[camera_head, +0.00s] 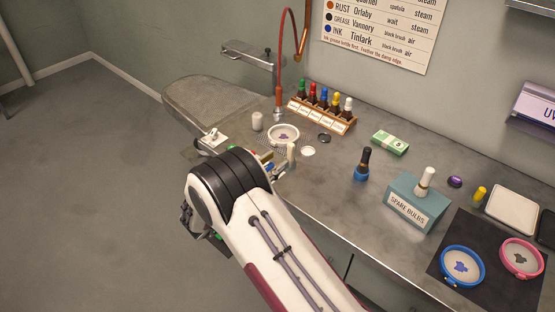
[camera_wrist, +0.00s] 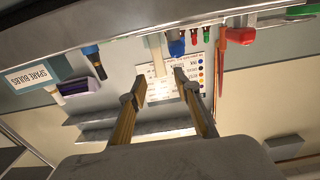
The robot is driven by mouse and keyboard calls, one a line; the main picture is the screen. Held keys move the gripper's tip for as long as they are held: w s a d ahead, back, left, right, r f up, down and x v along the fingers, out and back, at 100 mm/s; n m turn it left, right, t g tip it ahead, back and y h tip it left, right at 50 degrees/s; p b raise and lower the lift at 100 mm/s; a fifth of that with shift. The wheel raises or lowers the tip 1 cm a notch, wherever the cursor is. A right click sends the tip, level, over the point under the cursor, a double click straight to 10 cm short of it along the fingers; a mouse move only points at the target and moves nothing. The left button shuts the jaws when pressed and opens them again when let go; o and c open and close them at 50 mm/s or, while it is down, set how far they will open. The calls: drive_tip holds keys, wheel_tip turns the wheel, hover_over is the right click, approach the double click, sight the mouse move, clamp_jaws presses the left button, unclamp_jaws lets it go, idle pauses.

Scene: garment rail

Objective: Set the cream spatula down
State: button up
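No spatula is clearly recognisable. A cream, upright piece (camera_head: 291,154) shows just beyond my wrist in the head view; I cannot tell whether it is the cream spatula. In the wrist view, which looks upside down, a cream strip (camera_wrist: 155,48) shows beyond and between my fingertips. My gripper (camera_wrist: 160,75) has its two tan fingers apart, with a clear gap and nothing visibly clamped. In the head view my own arm hides the fingers.
A blue bottle (camera_head: 362,168), the spare bulbs box (camera_head: 414,203) and a dark mat (camera_head: 470,286) are to the right. Bare bench (camera_head: 325,195) lies between.

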idle(0.8)
drive_tip(key=w+a+r+n+t+y, duration=0.1)
drive_tip(key=w+r+y, duration=0.25)
drive_tip(key=r, duration=0.35)
drive_tip(key=w+r+n+t+y, duration=0.1)
drive_tip(key=w+r+y, duration=0.2)
drive_tip(key=r+y, duration=0.3)
drive_tip(key=s+r+n+g+y, duration=0.2)
drive_tip(key=s+r+n+y, duration=0.25)
drive_tip(key=s+r, duration=0.6)
drive_tip(key=s+d+f+g, duration=0.1)
drive_tip(key=s+d, duration=0.4)
drive_tip(key=s, duration=0.7)
drive_tip(key=s+d+f+n+g, duration=0.1)
drive_tip(key=s+d, duration=0.4)
drive_tip(key=s, duration=0.7)
drive_tip(key=s+d+f+n+g+h, duration=0.1)
drive_tip(key=s+d+f+g, duration=0.2)
drive_tip(key=s, duration=1)
drive_tip(key=shift+d+f+g, duration=0.25)
drive_tip(key=shift+d+g, duration=0.7)
drive_tip(key=shift+g, duration=0.15)
drive_tip(key=shift+n, duration=0.25)
